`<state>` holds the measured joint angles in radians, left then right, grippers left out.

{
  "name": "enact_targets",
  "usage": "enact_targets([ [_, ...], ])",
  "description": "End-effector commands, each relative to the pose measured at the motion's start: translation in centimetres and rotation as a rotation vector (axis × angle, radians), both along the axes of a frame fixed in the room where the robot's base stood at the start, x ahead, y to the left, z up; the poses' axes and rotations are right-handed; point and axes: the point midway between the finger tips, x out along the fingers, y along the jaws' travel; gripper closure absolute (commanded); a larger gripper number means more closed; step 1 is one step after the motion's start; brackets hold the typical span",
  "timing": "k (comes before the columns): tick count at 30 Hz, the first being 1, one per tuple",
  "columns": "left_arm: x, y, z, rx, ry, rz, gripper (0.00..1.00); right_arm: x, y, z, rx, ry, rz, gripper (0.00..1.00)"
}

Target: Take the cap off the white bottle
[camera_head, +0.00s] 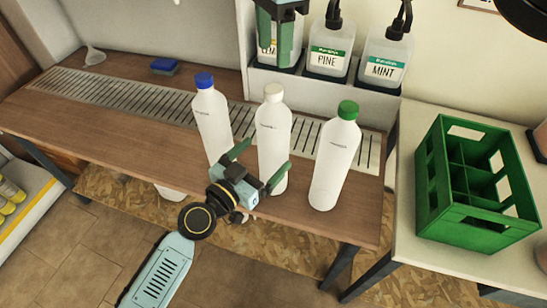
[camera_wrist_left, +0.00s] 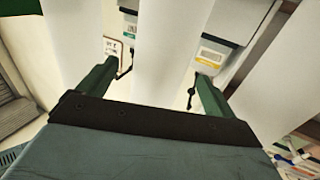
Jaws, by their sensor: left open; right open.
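Three white bottles stand in a row on the wooden counter in the head view. The middle bottle (camera_head: 272,130) has a white cap (camera_head: 273,92), seated on its top. My left gripper (camera_head: 262,161) is open low at the front of this bottle, one finger on each side of its body, well below the cap. In the left wrist view the bottle (camera_wrist_left: 165,50) shows between the open fingers (camera_wrist_left: 153,85); I cannot tell whether they touch it. My right gripper (camera_head: 279,45) is open at the top of the head view, fingers downward, in front of the lemon dispenser.
A blue-capped bottle (camera_head: 212,125) stands left and a green-capped bottle (camera_head: 335,160) right, both close to the left fingers. Pine (camera_head: 328,60) and mint (camera_head: 386,70) dispensers stand behind. A green crate (camera_head: 470,220) is on the right-hand table. The counter's left part is mostly clear.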

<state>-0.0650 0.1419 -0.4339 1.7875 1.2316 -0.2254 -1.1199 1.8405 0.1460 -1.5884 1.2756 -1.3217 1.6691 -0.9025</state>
Motion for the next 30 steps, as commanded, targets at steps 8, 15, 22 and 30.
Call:
enact_targets([
  [8, 3.0, -2.3, 0.0, 0.000, 0.000, 0.001, 0.08, 0.0, 0.0, 0.0, 0.001, 0.000, 0.000, 0.51],
  [15, 3.6, -2.7, 0.0, 0.001, 0.001, 0.000, 0.08, 0.0, 0.0, 0.0, 0.001, 0.000, 0.000, 0.51],
  [22, 3.5, -2.7, 0.0, 0.001, 0.001, 0.000, 0.16, 0.0, 0.0, 0.0, 0.001, 0.000, 0.000, 0.51],
  [30, 3.5, -2.7, 0.0, 0.001, 0.001, 0.000, 0.52, 0.0, 0.0, 0.0, 0.001, 0.000, 0.000, 0.51],
])
